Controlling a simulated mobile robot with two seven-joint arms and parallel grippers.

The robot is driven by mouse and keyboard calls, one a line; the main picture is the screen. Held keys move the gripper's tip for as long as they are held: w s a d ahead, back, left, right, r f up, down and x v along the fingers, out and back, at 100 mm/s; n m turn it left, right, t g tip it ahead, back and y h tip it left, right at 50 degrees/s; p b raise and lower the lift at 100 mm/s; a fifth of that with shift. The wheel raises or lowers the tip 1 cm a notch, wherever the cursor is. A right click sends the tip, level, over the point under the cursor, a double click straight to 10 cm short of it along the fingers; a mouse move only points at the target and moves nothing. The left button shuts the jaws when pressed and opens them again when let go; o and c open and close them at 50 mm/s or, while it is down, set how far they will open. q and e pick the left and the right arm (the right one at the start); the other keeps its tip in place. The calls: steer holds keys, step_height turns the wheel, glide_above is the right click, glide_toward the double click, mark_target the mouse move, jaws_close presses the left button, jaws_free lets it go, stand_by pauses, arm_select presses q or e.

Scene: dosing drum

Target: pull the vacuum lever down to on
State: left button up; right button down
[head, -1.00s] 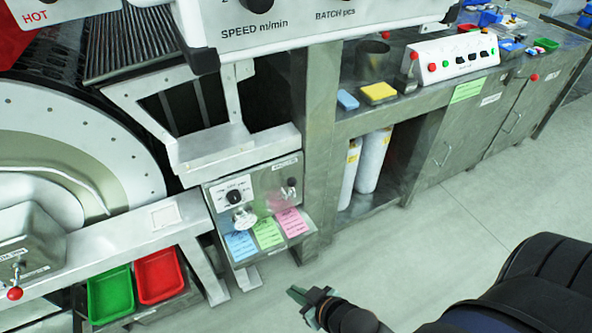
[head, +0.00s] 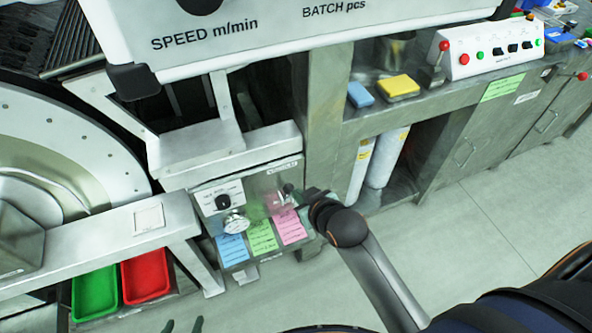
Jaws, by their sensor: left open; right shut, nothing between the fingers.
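A small panel (head: 253,190) on the front of the machine carries a round dark knob at left and a short dark-tipped lever (head: 288,188) at right. I cannot read its label, so I cannot tell for certain that it is the vacuum lever. My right gripper (head: 300,216) is shut and empty, just right of the panel and slightly below this lever; its fingers are partly hidden by my wrist, and contact cannot be made out. My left gripper (head: 182,326) is open at the bottom edge, with only its fingertips showing, well below the panel.
Blue, green and pink cards (head: 262,236) lie below the panel. A white console (head: 300,30) overhangs above. A red-balled lever (head: 444,48) stands beside a button box (head: 490,46) on the bench. Green (head: 95,294) and red (head: 146,276) trays sit lower left. The right floor is clear.

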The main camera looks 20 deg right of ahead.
mark_target(288, 194)
steer(key=shift+w+d+r, duration=0.25)
steer(key=shift+w+r, duration=0.05)
steer(key=shift+w, duration=0.1)
steer(key=b+x, duration=0.1)
steer(key=x, duration=0.9)
steer(key=shift+d+b, duration=0.1)
steer(key=shift+b, duration=0.3)
